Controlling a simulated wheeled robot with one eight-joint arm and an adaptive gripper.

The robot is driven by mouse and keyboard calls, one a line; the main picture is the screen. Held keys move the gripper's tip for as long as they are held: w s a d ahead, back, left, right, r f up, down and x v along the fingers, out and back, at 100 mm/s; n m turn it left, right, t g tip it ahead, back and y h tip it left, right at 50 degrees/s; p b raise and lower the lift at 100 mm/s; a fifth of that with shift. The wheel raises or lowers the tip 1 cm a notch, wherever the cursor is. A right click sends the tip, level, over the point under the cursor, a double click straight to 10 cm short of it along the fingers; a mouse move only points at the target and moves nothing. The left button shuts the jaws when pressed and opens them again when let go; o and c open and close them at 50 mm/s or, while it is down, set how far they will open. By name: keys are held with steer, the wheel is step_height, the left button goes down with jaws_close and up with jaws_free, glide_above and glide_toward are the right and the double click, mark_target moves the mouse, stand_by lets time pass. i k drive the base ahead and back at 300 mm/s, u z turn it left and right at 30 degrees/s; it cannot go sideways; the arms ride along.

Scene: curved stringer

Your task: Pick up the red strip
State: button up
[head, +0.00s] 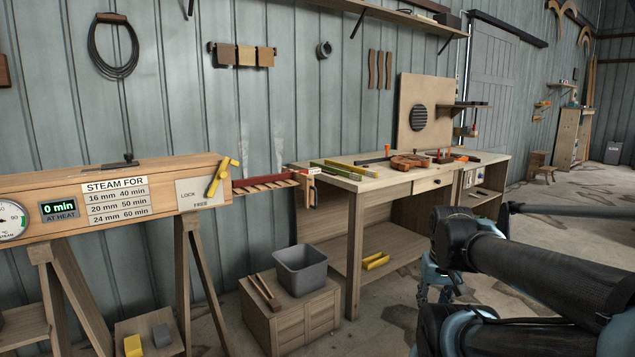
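A red strip (264,183) lies along a slatted wooden rack (268,188) that sticks out of the right end of a wooden steam box (105,195). Its right part reaches a pale end block (310,187) beside the left end of the workbench. How much of the strip is inside the box is hidden. My arm shows at the lower right, well apart from the strip. I cannot make out my gripper's fingers in this view.
The workbench (345,180) bears green and yellow strips, a brown curved piece (408,162) and tools. A grey bin (302,271) stands on a low wooden crate (290,318) below the rack. A yellow lever (223,177) is on the box's end. Some floor shows between crate and arm.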

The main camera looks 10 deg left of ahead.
mark_target(246, 181)
steer(key=z, duration=0.55)
steer(key=k, duration=0.75)
steer(key=z, duration=0.2)
steer(key=i, duration=1.5)
steer(key=u, duration=0.95)
steer(key=i, duration=1.35)
steer(key=u, duration=0.2)
